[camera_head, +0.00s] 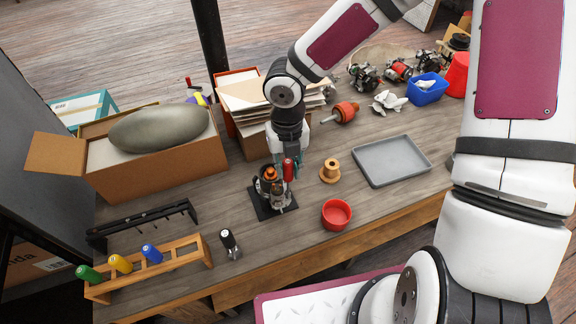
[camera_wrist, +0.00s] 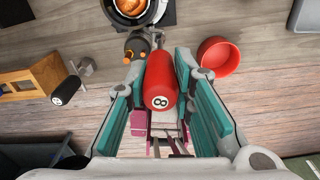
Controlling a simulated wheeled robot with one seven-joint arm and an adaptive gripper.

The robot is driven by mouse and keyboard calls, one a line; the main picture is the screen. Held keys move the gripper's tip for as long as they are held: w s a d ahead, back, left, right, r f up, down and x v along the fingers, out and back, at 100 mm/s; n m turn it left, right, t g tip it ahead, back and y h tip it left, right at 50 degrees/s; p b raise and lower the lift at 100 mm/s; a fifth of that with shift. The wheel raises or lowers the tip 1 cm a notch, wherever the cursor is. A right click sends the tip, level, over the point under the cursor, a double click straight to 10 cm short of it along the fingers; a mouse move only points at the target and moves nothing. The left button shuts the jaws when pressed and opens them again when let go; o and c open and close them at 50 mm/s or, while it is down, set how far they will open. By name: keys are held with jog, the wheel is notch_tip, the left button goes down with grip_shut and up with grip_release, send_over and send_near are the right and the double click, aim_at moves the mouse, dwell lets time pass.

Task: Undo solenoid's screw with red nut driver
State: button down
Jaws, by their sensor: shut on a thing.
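My gripper (camera_wrist: 160,85) is shut on the red nut driver (camera_wrist: 161,78), whose handle end shows a figure 8. In the head view the red driver (camera_head: 288,170) stands about upright under my gripper (camera_head: 290,160), at the right side of the alternator unit (camera_head: 270,187). In the wrist view a dark cylinder with orange terminals, likely the solenoid (camera_wrist: 137,45), sits just left of the driver's far end. The round alternator body with copper windings (camera_wrist: 130,7) is beyond it. The handle hides the driver's tip and the screw, so I cannot tell whether they touch.
A red bowl (camera_head: 337,213) stands close on the right, with a copper spool (camera_head: 330,170) and grey tray (camera_head: 392,160) beyond. A black-handled tool (camera_head: 229,242) stands front left, near the wooden rack (camera_head: 187,259) of coloured drivers. A cardboard box (camera_head: 150,171) is at left.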

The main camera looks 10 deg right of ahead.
jog(key=n, duration=0.7)
jog(key=shift+n, duration=0.3)
jog(key=shift+r, duration=0.1)
